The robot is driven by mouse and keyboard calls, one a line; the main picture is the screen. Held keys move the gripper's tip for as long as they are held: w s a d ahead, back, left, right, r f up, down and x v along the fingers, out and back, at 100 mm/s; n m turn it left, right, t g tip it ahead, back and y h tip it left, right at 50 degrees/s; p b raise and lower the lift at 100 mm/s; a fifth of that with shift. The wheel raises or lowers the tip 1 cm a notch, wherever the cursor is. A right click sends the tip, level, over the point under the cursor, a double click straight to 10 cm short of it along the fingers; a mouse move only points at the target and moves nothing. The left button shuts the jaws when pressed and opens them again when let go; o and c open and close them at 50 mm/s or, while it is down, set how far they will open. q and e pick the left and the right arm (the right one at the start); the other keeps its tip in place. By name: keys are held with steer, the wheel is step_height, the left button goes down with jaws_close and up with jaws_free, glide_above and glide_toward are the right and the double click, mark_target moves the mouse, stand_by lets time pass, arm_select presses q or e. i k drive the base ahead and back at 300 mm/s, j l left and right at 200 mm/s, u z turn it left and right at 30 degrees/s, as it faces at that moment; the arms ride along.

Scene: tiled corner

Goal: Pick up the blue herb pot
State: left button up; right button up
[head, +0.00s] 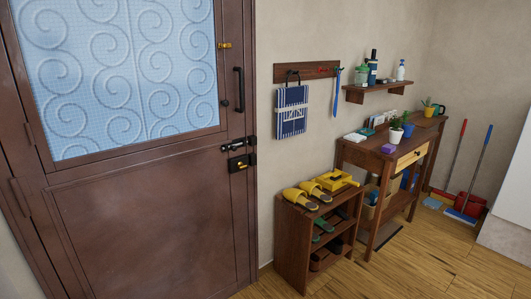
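A small dark blue pot (408,131) with a green plant stands on top of the wooden console table (372,150), right of the middle of the head view. It is close beside a white pot (395,137) with a green plant, which stands just to its left. Neither of my grippers shows in the head view, so their state is hidden.
A yellow pot (428,111) with a plant and a dark mug (439,109) stand at the table's far end. A purple item (388,149) lies near its front. A shoe rack (298,240) with yellow slippers stands left. A wall shelf (378,91) hangs above. Wooden floor (420,265) is clear in front.

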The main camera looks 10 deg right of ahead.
mark_target(407, 127)
steer(key=i+l+z, duration=0.25)
steer(key=i+z, duration=0.2)
steer(key=i+l+z, duration=0.1)
steer(key=i+z, duration=0.35)
steer(key=i+j+z, duration=0.15)
steer(key=i+z, duration=0.3)
steer(key=i, duration=0.2)
steer(key=i+j+z, duration=0.25)
steer(key=i+z, duration=0.2)
steer(key=i+l+u, duration=0.1)
steer(key=i, duration=0.35)
steer(key=i+l+u, duration=0.1)
steer(key=i, duration=0.35)
steer(key=i+l+u, duration=0.1)
steer(key=i+l, duration=0.15)
steer(key=i, duration=0.2)
steer(key=i+l, duration=0.2)
steer(key=i, duration=0.25)
steer(key=u, duration=0.05)
